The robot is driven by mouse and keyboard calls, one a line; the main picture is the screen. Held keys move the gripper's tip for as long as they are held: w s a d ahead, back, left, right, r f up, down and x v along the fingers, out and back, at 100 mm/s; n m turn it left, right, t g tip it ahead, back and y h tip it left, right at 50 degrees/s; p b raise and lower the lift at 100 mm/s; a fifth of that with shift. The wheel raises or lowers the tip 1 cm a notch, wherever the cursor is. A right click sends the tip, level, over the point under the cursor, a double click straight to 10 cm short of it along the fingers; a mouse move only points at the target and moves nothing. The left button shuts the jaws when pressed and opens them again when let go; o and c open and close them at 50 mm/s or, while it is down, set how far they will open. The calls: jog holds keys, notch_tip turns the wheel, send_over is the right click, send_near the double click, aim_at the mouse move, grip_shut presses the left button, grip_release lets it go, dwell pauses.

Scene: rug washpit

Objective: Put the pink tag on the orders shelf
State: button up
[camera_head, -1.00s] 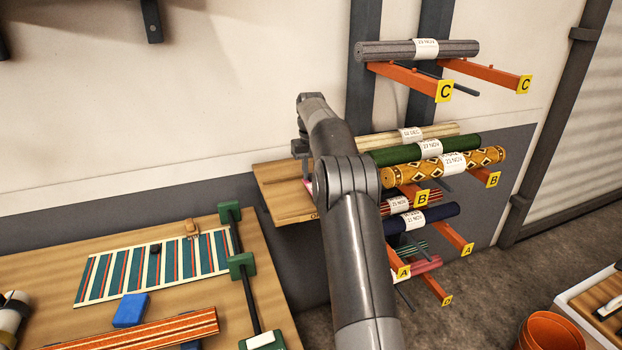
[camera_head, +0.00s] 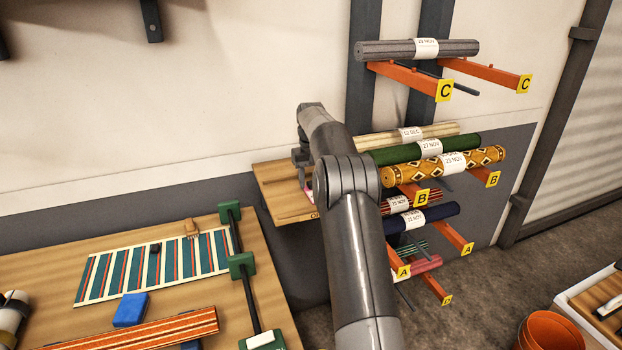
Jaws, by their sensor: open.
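The wooden orders shelf (camera_head: 278,188) juts from the wall, left of the rug rack, with most of its lettering hidden. A small sliver of the pink tag (camera_head: 309,195) shows on the shelf beside my arm; the arm hides most of it. My gripper (camera_head: 304,172) is over the right part of the shelf, partly hidden behind my own arm. It is open, and the tag appears to lie at or just below its fingers. I cannot tell whether they touch.
The rack holds several rolled rugs on orange arms (camera_head: 402,76) close to the right of my arm. A workbench (camera_head: 50,270) with a striped rug (camera_head: 120,272) and blue block (camera_head: 131,310) stands at lower left. An orange bucket (camera_head: 545,333) is at lower right.

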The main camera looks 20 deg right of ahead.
aim_at(310, 182)
jog(key=shift+r, duration=0.1)
notch_tip(310, 182, up, 12)
dwell(0.5)
jog(key=shift+r, duration=0.1)
jog(key=s+a+r+t, duration=0.2)
jog(key=s+a+r, duration=0.5)
jog(key=s+r, duration=0.3)
jog(key=s+a+r+t, duration=0.1)
jog(key=s+a, duration=0.1)
jog(key=s, duration=0.4)
jog(key=s+a+r, duration=0.2)
jog(key=s, duration=0.5)
jog(key=s+a+f+t, duration=0.1)
jog(key=s+a+f, duration=0.1)
jog(key=s+f, duration=0.5)
jog(key=s+a+f+t, duration=0.1)
jog(key=s+a+f, duration=0.2)
jog(key=s+f, duration=0.5)
jog(key=s, duration=1)
jog(key=shift+s+t, duration=0.3)
